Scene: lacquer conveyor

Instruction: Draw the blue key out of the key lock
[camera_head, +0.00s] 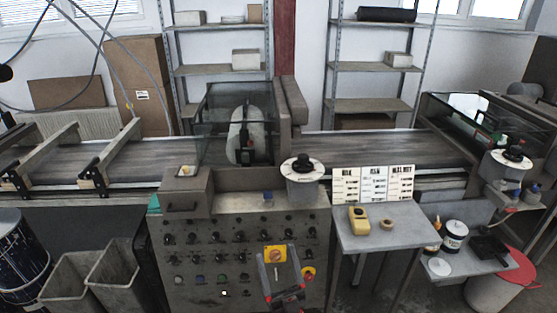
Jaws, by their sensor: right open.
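The grey control panel (200,262) stands at the lower middle, with rows of dark knobs and small coloured buttons. My right gripper (277,261) is in front of its lower right part, open, with red and dark fingers pointing up at the panel. Between and behind its fingertips is a yellow plate (274,252) with an orange-red knob. The key lock is not clear. My left gripper is not in view.
A small blue object (267,197) lies on the panel's upper ledge. A grey side table (388,235) at right holds a yellow meter (358,220) and a tape roll (387,224). The conveyor (375,149) runs behind. Open bins (70,280) stand at lower left.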

